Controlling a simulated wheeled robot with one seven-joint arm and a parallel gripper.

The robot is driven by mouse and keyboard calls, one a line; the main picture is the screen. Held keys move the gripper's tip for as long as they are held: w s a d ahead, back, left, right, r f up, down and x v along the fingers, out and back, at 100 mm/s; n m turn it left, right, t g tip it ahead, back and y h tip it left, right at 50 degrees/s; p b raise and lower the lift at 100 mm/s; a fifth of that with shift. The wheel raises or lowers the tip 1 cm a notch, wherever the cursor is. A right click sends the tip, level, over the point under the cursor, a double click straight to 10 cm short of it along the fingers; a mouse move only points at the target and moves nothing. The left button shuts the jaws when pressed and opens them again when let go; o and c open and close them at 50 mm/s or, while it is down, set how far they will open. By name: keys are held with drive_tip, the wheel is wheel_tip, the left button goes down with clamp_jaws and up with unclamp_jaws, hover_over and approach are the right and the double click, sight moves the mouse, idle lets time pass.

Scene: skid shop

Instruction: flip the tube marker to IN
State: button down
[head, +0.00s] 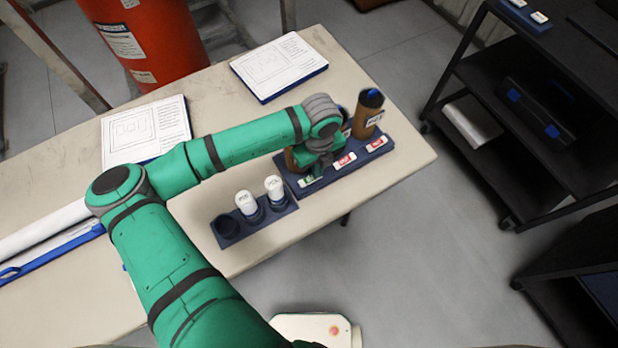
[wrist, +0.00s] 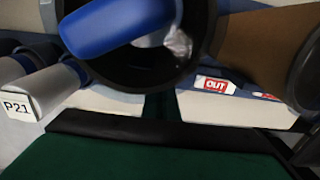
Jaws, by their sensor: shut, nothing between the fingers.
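A dark blue rack (head: 330,184) near the table's right end has a row of small markers on its front edge. The left marker (head: 310,180) looks green; the middle marker (head: 344,160) and right marker (head: 376,144) are red. In the wrist view one red marker (wrist: 216,85) reads OUT. A brown tube (head: 366,118) with a dark cap and white label stands at the rack's right; another is partly hidden behind my gripper. My gripper (head: 317,169) is shut and empty, low over the rack near the green marker. I cannot tell whether it touches anything.
A smaller blue rack (head: 229,241) in front holds two white-capped tubes (head: 246,203) and an empty-looking socket. Two white sheets on boards (head: 280,66) lie behind. A black shelf cart (head: 470,120) stands right of the table.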

wheel_tip(320, 180, up, 7)
idle(1.1)
idle(0.4)
